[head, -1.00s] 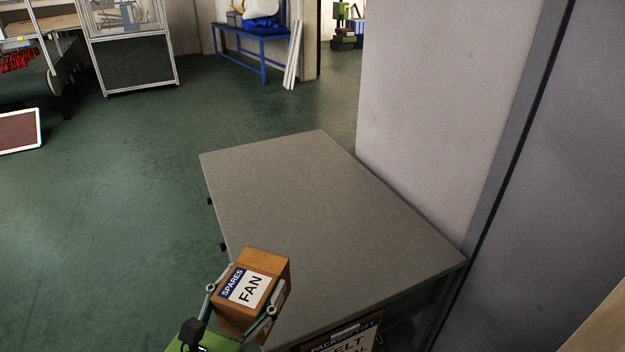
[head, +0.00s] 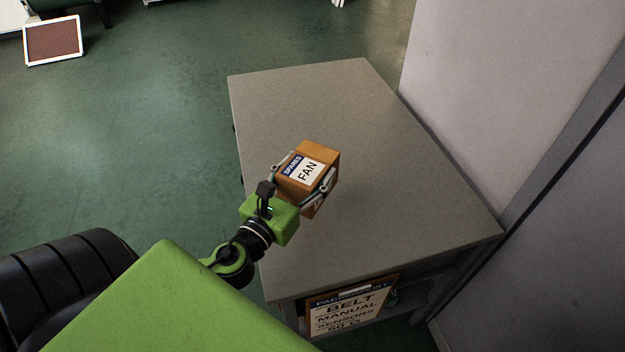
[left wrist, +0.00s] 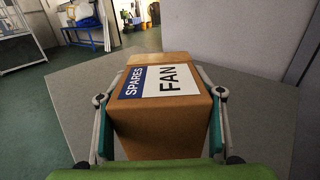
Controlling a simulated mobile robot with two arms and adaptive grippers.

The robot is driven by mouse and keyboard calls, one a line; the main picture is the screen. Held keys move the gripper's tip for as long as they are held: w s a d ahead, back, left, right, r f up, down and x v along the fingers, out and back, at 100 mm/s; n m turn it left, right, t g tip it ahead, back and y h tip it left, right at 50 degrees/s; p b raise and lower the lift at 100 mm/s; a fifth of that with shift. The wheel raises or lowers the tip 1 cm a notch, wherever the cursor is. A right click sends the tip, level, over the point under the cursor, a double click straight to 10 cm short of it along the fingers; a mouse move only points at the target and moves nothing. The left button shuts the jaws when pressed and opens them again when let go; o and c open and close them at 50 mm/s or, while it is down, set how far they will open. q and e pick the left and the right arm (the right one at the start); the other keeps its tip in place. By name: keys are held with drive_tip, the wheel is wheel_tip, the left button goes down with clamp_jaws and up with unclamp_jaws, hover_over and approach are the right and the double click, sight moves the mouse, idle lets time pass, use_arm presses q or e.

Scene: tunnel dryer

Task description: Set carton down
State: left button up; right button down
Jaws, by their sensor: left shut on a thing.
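A small brown carton (head: 322,158) with a blue and white label reading "SPARES FAN" is in my left gripper (head: 303,181). The gripper is shut on it, one finger on each side. In the left wrist view the carton (left wrist: 160,134) stands between the two fingers, its label upward. In the head view the carton is over the grey bench top (head: 390,200), near its left side. Whether its underside touches the top cannot be told. My right gripper is not in view.
The bench top is bare around the carton. A packing list sign (head: 350,306) hangs at the bench's front. A pale wall (head: 480,80) stands close along the right side. A framed brown panel (head: 52,39) is on the green floor at the upper left.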

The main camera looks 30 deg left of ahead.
use_arm(q)
drive_tip(key=w+f, duration=0.1)
drive_tip(key=f, duration=0.1)
drive_tip(key=w+a+f+b, duration=0.1)
drive_tip(key=w+f, duration=0.1)
drive_tip(key=shift+w+f, duration=0.1)
drive_tip(key=shift+f, duration=0.1)
drive_tip(key=shift+w+a+f+b, duration=0.1)
drive_tip(key=shift+f+b, duration=0.4)
drive_tip(key=shift+f, duration=0.4)
drive_tip(key=shift+w+a+f+b, duration=0.1)
drive_tip(key=shift+f+b, duration=0.4)
drive_tip(key=shift+f, duration=0.35)
drive_tip(key=shift+f, duration=0.1)
drive_tip(key=o, duration=1.5)
drive_tip(key=shift+f, duration=0.15)
drive_tip(key=o, duration=0.3)
drive_tip(key=shift+s+d, duration=0.1)
